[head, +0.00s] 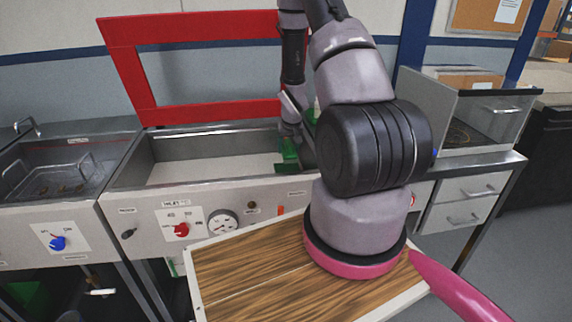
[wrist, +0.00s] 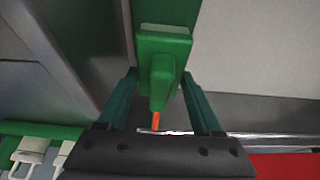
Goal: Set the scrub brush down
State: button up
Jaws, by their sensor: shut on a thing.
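The scrub brush looks like the green block with a raised grip (wrist: 160,85) in the wrist view, between the two dark green fingers. My gripper (wrist: 162,100) is shut on it. In the head view, my gripper (head: 290,145) points down at the right part of the open metal basin (head: 165,148). Green parts show there, and I cannot clearly separate brush from fingers. My arm hides the basin's right end. I cannot tell whether the brush touches the basin floor.
A red frame (head: 125,75) stands raised behind the basin. A sink with a wire basket (head: 62,178) is at left. A panel with a red knob (head: 181,230) runs along the front. A wood-topped board (head: 250,275) is nearest. The basin's left floor is clear.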

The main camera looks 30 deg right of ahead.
aim_at(288, 162)
jog(key=shift+f, duration=3.15)
jog(key=shift+f, duration=0.1)
jog(key=o, duration=1.5)
jog(key=shift+c, duration=0.2)
